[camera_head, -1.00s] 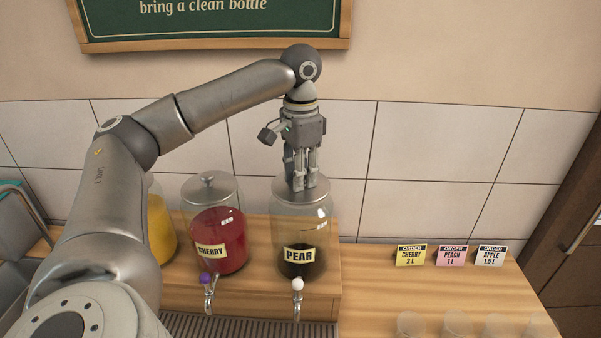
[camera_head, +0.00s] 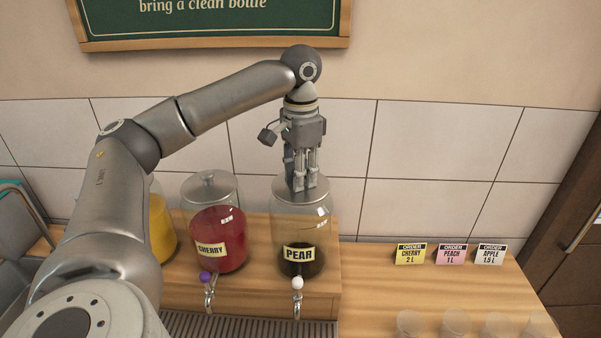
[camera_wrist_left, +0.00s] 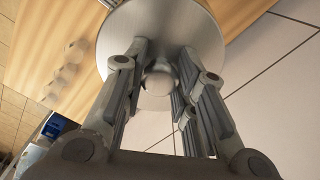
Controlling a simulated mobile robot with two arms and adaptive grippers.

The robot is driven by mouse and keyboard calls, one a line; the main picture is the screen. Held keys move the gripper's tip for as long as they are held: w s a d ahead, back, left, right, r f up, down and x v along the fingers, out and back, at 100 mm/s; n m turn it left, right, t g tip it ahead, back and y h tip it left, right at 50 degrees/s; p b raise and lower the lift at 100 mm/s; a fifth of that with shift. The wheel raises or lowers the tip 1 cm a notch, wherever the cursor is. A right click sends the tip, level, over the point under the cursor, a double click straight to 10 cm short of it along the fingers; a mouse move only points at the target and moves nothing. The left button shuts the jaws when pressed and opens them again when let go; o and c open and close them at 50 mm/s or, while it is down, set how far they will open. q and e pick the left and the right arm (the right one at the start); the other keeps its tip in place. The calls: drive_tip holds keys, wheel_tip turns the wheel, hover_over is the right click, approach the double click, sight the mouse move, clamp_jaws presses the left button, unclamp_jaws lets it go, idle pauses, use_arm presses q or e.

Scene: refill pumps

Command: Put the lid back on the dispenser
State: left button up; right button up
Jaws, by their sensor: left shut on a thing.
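The pear dispenser (camera_head: 316,224) is a clear glass jar with a PEAR label, a little dark liquid at its bottom and a white-knobbed tap. The round metal lid (camera_head: 281,187) is at the jar's mouth and looks level; I cannot tell whether it is fully seated. My left gripper (camera_head: 304,186) points down over the lid, its fingers shut on the lid's knob. In the left wrist view the lid (camera_wrist_left: 205,28) fills the top middle, with its round knob (camera_wrist_left: 159,82) between the fingers. My right gripper is not in view.
The cherry dispenser (camera_head: 220,238) with its own lid stands left of the pear one, and a yellow-filled dispenser (camera_head: 161,228) is partly hidden by my arm. Order cards (camera_head: 410,254) stand to the right. Clear cups (camera_head: 455,322) are at the front right. A drip grille (camera_head: 245,328) lies below the taps.

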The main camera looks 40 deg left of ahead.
use_arm(q)
drive_tip(key=o, duration=1.1)
drive_tip(key=o, duration=0.5)
drive_tip(key=shift+r, duration=0.15)
drive_tip(key=shift+r, duration=3.35)
clamp_jaws()
